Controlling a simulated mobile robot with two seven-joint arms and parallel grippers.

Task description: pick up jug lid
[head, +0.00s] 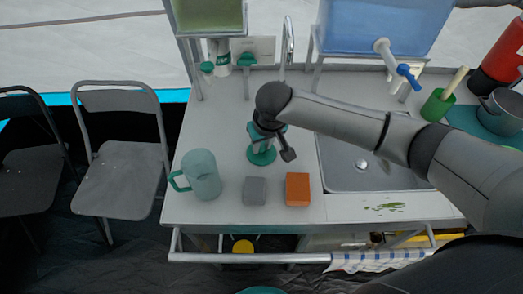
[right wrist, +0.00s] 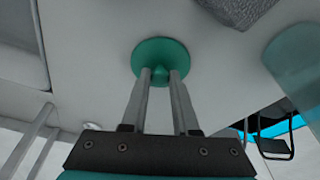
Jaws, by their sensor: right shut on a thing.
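The jug lid (head: 262,156) is a round green disc with a knob, on or just above the grey counter left of the sink. In the right wrist view the lid (right wrist: 160,53) is at the fingertips. My right gripper (head: 263,143) comes down over it from above, and its fingers (right wrist: 159,74) are shut on the knob. I cannot tell whether the lid touches the counter. The translucent green jug (head: 203,176) stands upright to the left, its open top facing up. My left gripper is not in view.
A grey block (head: 255,191) and an orange block (head: 298,189) lie near the counter's front edge. The sink (head: 345,165) is to the right, partly under my arm. Water tanks (head: 380,25) stand at the back. A green cup (head: 438,104) and a pot (head: 501,112) are at right.

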